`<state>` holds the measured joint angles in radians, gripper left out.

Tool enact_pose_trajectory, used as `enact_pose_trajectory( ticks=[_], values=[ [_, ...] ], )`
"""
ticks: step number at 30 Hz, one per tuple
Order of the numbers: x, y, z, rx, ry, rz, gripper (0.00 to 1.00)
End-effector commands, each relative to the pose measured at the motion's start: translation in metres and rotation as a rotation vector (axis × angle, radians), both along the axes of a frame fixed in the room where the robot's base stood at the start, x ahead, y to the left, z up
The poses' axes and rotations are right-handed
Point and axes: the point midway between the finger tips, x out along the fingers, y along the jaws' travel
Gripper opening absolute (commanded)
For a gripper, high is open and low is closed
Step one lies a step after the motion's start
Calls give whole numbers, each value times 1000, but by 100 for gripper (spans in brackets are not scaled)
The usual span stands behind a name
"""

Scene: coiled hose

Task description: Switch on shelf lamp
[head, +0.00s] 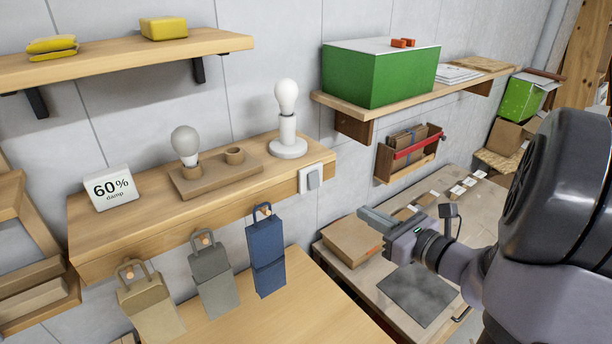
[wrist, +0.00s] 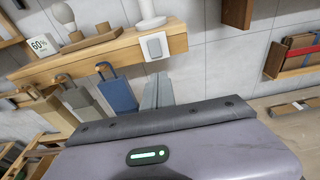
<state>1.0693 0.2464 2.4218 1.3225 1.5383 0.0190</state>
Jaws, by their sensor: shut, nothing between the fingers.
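The shelf lamp (head: 287,122) stands upright at the right end of the wooden shelf (head: 110,238), a white bulb on a white round base. I see no clear glow around it. A white switch plate with a grey rocker (head: 313,178) is on the shelf's front face, below and right of the lamp; the switch also shows in the wrist view (wrist: 155,46). My gripper (head: 372,219) is shut and empty, in front of the wall, lower and to the right of the switch. In the wrist view its fingers (wrist: 157,92) appear below the switch, apart from it.
A grey bulb (head: 185,143) stands in a wooden holder beside a 60% damp display (head: 112,188). Tan, grey and blue bags (head: 266,255) hang under the shelf, left of my gripper. A wall rack (head: 408,155) and a cardboard box (head: 352,240) are near the gripper.

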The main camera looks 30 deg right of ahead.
Motion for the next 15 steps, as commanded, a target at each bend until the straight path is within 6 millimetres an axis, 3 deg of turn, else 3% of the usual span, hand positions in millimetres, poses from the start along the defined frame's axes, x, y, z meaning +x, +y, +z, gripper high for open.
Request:
enact_pose_trajectory(
  ticks=[10, 15],
  values=[
    [3, 1, -1, 1, -1, 0, 0],
    [29, 7, -5, 1, 0, 5, 0]
  ],
)
